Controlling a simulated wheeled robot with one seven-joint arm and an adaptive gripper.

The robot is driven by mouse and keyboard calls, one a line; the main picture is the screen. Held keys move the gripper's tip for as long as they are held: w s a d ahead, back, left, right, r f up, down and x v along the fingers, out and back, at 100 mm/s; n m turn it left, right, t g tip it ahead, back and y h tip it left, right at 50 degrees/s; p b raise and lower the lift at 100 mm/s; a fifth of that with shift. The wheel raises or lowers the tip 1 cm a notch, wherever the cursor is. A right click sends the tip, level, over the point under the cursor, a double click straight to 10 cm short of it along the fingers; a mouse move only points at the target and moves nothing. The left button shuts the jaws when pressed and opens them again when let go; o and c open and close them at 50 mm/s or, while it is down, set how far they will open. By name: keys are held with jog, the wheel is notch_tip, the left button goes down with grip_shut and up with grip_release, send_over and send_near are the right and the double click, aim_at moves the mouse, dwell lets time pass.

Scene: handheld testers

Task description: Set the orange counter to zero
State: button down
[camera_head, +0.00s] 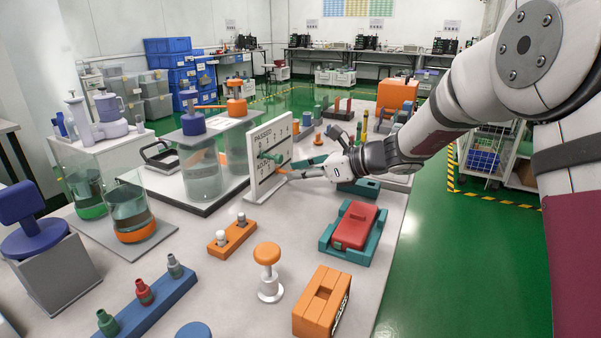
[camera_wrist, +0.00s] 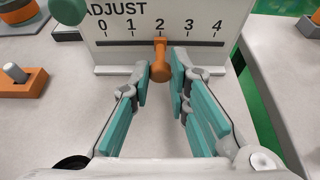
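The orange counter is an orange slider knob (camera_wrist: 160,62) on a dark slot of a white upright panel (camera_wrist: 190,60) marked ADJUST, with a scale from 0 to 4. The knob stands at the 2. My gripper (camera_wrist: 161,80) is open, with one teal-padded finger on each side of the knob. The right finger looks nearer to it; I cannot tell whether either touches. In the head view the panel (camera_head: 255,180) stands mid-table, and my gripper (camera_head: 299,174) reaches it from the right. The fingers partly hide the knob there.
A red block in a teal tray (camera_head: 329,242), an orange-topped post (camera_head: 267,255) and an orange holder with pegs (camera_head: 230,240) stand in front. Glass jars stand left of the panel.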

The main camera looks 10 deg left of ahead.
jog(key=shift+s, duration=0.1)
jog(key=s, duration=0.2)
jog(key=s+a, duration=0.1)
jog(key=s, duration=0.1)
jog(key=s+a+b, duration=0.1)
jog(key=s, duration=0.1)
jog(key=shift+a, duration=0.1)
jog(key=c, duration=1.5)
grip_release()
jog(key=shift+d+r, duration=0.15)
jog(key=shift+d, duration=0.2)
jog(key=v, duration=1.1)
jog(key=shift+s+d, duration=0.1)
jog(key=shift+d, duration=0.05)
